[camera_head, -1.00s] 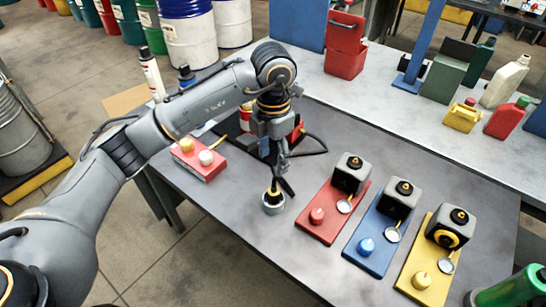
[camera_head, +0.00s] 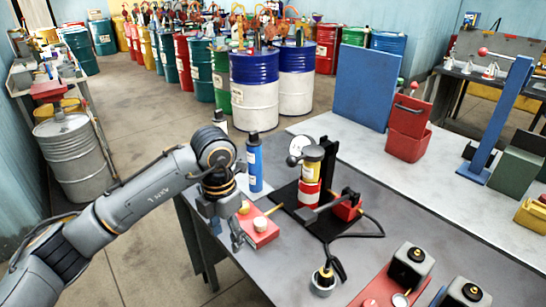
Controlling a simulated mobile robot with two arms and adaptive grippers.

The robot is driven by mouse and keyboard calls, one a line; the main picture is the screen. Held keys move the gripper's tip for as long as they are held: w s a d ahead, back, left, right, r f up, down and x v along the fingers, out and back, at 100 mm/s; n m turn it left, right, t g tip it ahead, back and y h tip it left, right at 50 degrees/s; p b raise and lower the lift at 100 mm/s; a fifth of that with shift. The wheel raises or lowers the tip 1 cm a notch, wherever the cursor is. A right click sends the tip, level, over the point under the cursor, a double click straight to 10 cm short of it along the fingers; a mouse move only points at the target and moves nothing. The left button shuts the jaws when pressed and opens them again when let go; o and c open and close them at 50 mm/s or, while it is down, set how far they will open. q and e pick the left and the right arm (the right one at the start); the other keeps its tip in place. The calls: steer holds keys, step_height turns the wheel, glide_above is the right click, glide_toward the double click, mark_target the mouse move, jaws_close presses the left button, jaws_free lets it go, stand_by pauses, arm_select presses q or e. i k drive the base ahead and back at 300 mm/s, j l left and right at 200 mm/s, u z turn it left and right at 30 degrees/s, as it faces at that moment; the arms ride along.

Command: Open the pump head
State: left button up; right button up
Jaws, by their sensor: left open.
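I cannot tell for sure which part is the pump head. Drums with several coloured pumps on top (camera_head: 270,28) stand in the background. On the table a black stand (camera_head: 286,195) carries a red, white and yellow cylinder (camera_head: 309,183) with a round pale disc (camera_head: 299,147) at its top. A black hose (camera_head: 362,235) runs from it to a nozzle in a small round cup (camera_head: 323,281). My left gripper (camera_head: 239,240) is open and empty, pointing down by the left side of the red block (camera_head: 262,231). My right gripper is not in view.
A blue bottle (camera_head: 254,163) stands just behind my left gripper. A blue-and-white drum (camera_head: 254,90) stands behind the table. Bare floor (camera_head: 150,130) lies left of it.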

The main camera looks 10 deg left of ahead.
mark_target(309, 152)
steer(key=j+z, duration=0.4)
steer(key=i+j+z, duration=0.1)
steer(key=j+z, duration=0.2)
steer(key=z, duration=0.15)
